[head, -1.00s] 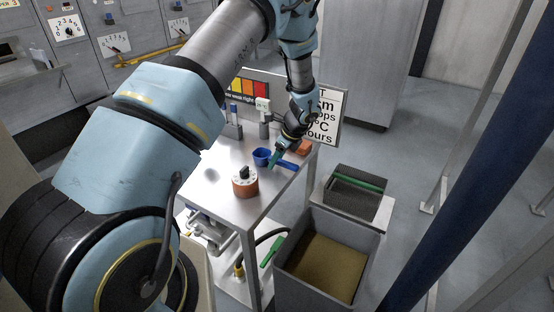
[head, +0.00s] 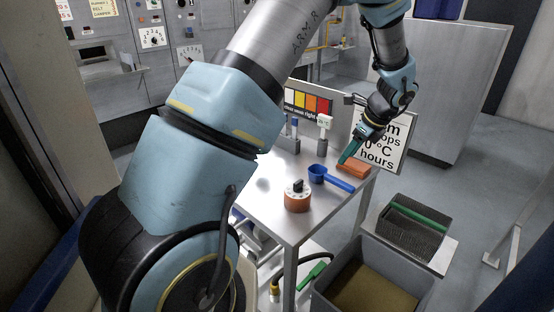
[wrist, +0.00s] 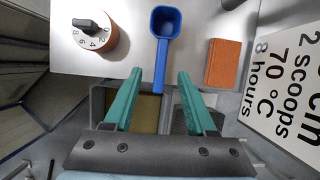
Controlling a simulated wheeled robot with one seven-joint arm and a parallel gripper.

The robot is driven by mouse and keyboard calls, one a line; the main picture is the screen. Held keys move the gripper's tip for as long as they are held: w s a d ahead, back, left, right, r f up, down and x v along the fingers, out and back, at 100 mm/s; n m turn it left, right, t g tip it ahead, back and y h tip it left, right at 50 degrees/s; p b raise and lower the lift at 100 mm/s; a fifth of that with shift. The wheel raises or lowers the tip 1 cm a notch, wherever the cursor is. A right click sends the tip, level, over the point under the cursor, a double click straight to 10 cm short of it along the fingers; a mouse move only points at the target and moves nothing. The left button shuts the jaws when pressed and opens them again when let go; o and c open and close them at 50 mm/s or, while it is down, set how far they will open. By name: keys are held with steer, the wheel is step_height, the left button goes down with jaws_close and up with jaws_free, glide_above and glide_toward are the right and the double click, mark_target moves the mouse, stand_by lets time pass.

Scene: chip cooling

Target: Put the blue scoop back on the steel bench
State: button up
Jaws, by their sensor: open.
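The blue scoop (head: 330,178) lies on the steel bench (head: 268,216), its bowl toward the left and its handle pointing right toward the bench's edge. In the wrist view the scoop (wrist: 165,24) has its bowl at the top, with the handle running down toward the space between my fingers. My gripper (head: 346,160) is above the bench near the orange-brown block. In the wrist view my gripper (wrist: 158,80) shows its two green fingers apart with nothing held between them.
An orange dial timer (head: 298,197) and an orange-brown block (head: 352,170) share the bench. A sign board (head: 392,140) stands at its far right end. A grey bin (head: 348,262) and a dark crate with a green bar (head: 412,232) stand below, right of the bench.

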steer(key=s+a+r+n+g+h, duration=0.1)
steer(key=s+a+r+n, duration=0.15)
steer(key=a+n, duration=0.55)
steer(key=s+a+r+n+g+h, duration=0.1)
steer(key=s+a+r+n, duration=0.3)
steer(key=a, duration=0.7)
steer(key=s+a+n+h, duration=0.1)
steer(key=s+a+n, duration=0.7)
steer(key=a+n, duration=0.3)
steer(key=n, duration=0.3)
steer(key=shift+r, duration=0.3)
steer(key=shift+w, duration=0.1)
